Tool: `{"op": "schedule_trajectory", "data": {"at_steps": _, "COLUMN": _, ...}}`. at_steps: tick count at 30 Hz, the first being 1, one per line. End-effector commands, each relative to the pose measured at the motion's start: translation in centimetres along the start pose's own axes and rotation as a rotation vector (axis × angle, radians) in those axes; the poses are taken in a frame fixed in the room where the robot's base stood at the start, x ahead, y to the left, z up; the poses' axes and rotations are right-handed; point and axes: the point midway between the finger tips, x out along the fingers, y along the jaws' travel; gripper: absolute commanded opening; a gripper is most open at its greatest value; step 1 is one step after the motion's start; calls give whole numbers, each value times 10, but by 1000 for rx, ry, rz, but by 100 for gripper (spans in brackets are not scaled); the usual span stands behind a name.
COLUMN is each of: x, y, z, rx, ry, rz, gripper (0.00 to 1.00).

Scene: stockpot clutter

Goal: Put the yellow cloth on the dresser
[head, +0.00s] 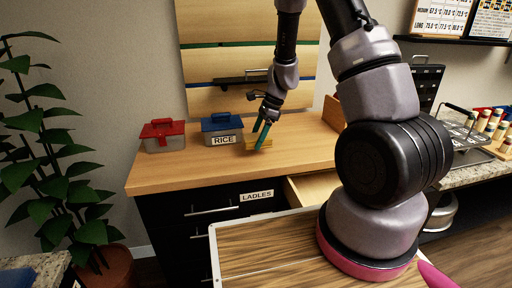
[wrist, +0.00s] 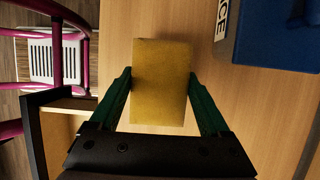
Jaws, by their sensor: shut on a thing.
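The yellow cloth (wrist: 160,62), a thick block-like piece, fills the middle of the wrist view between the two green fingers of my gripper (wrist: 160,76). The fingers press on its left and right sides. In the head view my gripper (head: 262,137) points down at the wooden top of the dresser (head: 290,150), and the cloth (head: 253,146) shows low at its fingertips, partly hidden by them. It is over the dresser top; I cannot tell whether it touches the wood.
A blue box labelled RICE (head: 222,131) stands just left of the cloth, with a red-lidded box (head: 163,136) farther left. A drawer (head: 312,188) under the top is pulled open. A wooden block (head: 333,112) stands at right. The front left of the top is clear.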

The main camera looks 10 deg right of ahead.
Motion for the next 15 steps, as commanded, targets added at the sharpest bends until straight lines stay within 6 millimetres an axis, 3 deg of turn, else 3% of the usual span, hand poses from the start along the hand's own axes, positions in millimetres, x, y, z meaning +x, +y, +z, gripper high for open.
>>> {"op": "schedule_trajectory", "data": {"at_steps": 6, "x": 28, "y": 1, "z": -12, "rx": 2, "ry": 0, "rz": 3, "gripper": 25}}
{"op": "schedule_trajectory", "data": {"at_steps": 15, "x": 32, "y": 0, "z": -13, "rx": -1, "ry": 0, "rz": 0, "gripper": 25}}
